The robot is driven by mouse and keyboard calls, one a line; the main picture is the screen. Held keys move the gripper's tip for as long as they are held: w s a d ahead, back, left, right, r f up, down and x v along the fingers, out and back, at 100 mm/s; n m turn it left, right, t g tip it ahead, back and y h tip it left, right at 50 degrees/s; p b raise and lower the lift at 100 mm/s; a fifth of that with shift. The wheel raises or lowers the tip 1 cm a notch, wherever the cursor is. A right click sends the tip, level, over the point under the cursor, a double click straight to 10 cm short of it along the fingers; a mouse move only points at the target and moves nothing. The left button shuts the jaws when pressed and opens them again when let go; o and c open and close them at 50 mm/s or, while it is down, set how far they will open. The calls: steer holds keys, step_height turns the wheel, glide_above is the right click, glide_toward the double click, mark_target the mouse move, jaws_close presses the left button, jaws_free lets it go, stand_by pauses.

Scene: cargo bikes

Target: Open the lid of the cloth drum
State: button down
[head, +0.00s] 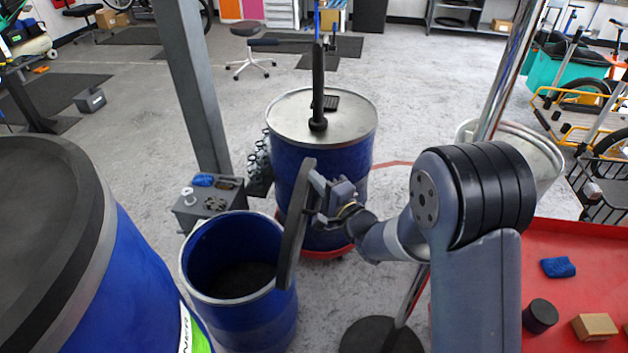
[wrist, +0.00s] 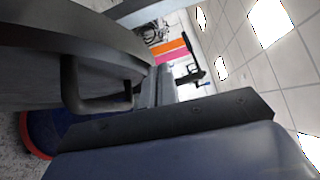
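The blue cloth drum (head: 238,318) stands open at the lower middle of the head view, dark inside. Its dark round lid (head: 293,235) stands steeply upright at the drum's right rim, seen nearly edge-on. In the wrist view the lid (wrist: 50,45) fills the upper left, with a dark bracket handle (wrist: 98,102) on its face. My gripper (head: 318,193) is at the lid's right-hand face, near the handle. In the wrist view its grey fingers (wrist: 158,86) lie close together beside the handle. Whether they grip the handle is unclear.
A closed blue drum (head: 345,168) with a grey top stands behind the lid. A large dark-lidded drum (head: 130,265) is at near left. A red bench (head: 575,270) is at right.

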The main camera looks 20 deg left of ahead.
steer(key=b+v, duration=0.1)
steer(key=v, duration=0.7)
steer(key=shift+s+r+b, duration=0.25)
steer(key=shift+b, duration=0.15)
steer(key=shift+a, duration=0.1)
steer(key=p+x, duration=0.2)
steer(key=x, duration=0.6)
steer(key=shift+a+f, duration=0.15)
steer(key=shift+f, duration=0.15)
steer(key=shift+w, duration=0.15)
